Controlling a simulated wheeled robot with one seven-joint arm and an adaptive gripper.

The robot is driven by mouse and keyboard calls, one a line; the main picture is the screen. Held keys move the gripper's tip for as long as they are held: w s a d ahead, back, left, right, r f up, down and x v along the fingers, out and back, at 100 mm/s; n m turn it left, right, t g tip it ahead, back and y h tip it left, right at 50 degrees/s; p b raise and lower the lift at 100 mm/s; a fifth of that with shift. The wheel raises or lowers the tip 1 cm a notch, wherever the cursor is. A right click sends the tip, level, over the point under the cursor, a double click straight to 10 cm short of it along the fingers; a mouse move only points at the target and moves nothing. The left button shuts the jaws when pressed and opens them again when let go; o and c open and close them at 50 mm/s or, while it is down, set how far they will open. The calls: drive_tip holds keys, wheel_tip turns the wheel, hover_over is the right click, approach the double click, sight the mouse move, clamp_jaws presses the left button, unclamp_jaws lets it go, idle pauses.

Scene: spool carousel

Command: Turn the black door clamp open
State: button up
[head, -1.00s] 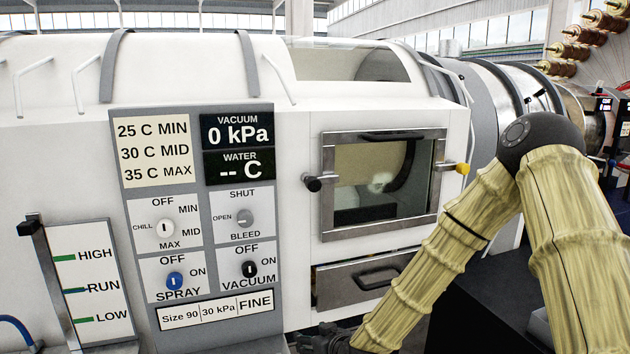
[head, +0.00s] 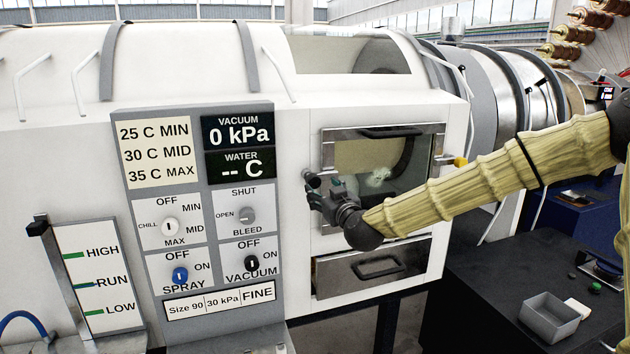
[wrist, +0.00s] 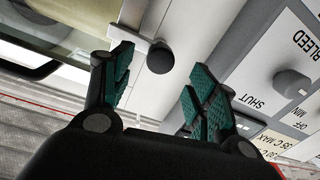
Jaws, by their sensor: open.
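The black door clamp (head: 312,180) is a short round knob on the left edge of the metal-framed window door (head: 327,215). In the wrist view the clamp's dark round end (wrist: 160,58) shows ahead, between the two teal-padded fingers. My gripper (head: 318,190) is at the clamp in the head view, and partly covers it. In the wrist view my gripper (wrist: 158,88) is open, with one finger on each side of the knob and a visible gap to both. I cannot tell how deep the clamp sits between the fingers.
A drawer (head: 335,279) lies below the door. The control panel (head: 210,240) with its dials is just left. A grey tray (head: 549,316) stands on the dark table at lower right.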

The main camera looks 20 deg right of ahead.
sight(316, 184)
drive_tip(key=shift+w+a+p, duration=0.15)
drive_tip(key=shift+w+p, duration=0.55)
drive_tip(key=shift+w, duration=1.15)
drive_tip(key=shift+w+a+p, duration=0.1)
drive_tip(key=shift+w+p, duration=0.55)
drive_tip(key=shift+w, duration=1.2)
clamp_jaws()
